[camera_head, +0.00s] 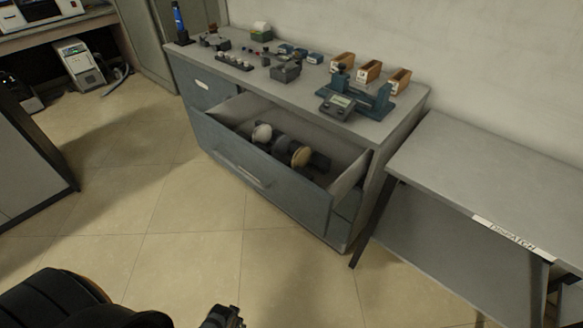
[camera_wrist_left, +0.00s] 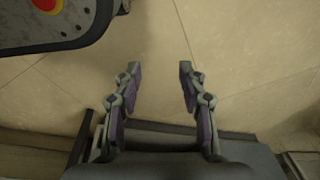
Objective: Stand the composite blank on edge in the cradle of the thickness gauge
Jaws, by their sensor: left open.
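The thickness gauge (camera_head: 368,98) is a blue-teal device with a small display, on top of the grey cabinet toward its right end. Its cradle is too small to make out clearly. In the open drawer below, a pale round blank (camera_head: 262,133) and a tan round blank (camera_head: 301,157) stand in a dark rack (camera_head: 282,146). I cannot tell which is the composite blank. My left gripper (camera_wrist_left: 160,68) is open and empty above the tiled floor, well away from the drawer. It shows partly at the bottom of the head view (camera_head: 222,317). My right gripper is not in view.
The open drawer (camera_head: 262,184) juts out from the cabinet. Several wooden bins (camera_head: 370,71) stand behind the gauge, and small parts lie left of it. A grey table (camera_head: 490,185) labelled DISPATCH stands at right. The floor (camera_head: 190,235) before the cabinet is clear.

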